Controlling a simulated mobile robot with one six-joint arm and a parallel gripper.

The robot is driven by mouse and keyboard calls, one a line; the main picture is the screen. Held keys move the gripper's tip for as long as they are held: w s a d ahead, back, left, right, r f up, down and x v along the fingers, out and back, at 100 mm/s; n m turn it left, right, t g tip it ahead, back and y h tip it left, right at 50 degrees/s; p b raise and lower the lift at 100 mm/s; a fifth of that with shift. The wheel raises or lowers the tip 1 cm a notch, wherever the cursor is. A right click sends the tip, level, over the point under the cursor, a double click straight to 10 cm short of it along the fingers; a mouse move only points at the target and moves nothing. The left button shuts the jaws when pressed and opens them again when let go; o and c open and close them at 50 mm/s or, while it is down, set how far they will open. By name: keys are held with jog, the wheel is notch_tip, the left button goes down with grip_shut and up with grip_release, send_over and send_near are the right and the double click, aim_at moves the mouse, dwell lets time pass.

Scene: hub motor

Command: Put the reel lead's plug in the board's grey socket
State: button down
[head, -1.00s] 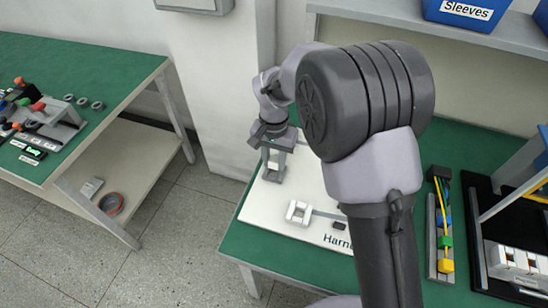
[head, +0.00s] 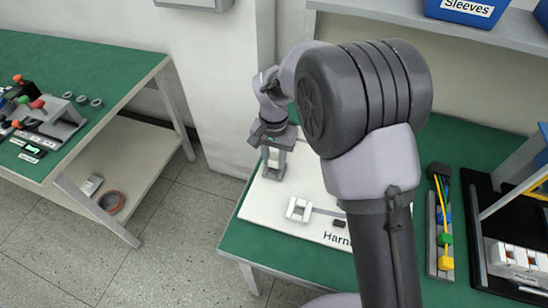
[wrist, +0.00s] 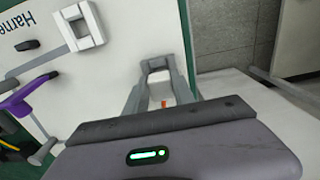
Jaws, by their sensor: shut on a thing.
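The white board (head: 258,214) lies on the green table. My gripper (head: 273,172) is over its far left part, pointing down. In the wrist view my gripper (wrist: 156,68) has its fingers close together around a small grey piece at the tips. I cannot make out whether this is the reel lead's plug. A small orange mark shows between the fingers, nearer the palm. I cannot make out a separate grey socket.
A grey rack with blue, green and yellow parts (head: 445,240) stands right of my arm. A black stand with white blocks (head: 515,258) is at far right. A purple part (wrist: 30,95) is left in the wrist view. My arm hides much of the board.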

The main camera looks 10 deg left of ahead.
jog(key=shift+f+b, duration=0.8)
jog(key=shift+f, duration=0.3)
dwell(0.3)
jog(key=c, duration=1)
grip_release()
jog(key=shift+o, duration=0.2)
notch_tip(320, 180, up, 18)
jog(key=p, duration=0.7)
jog(key=shift+f, duration=0.25)
jog(key=shift+s+f, duration=0.1)
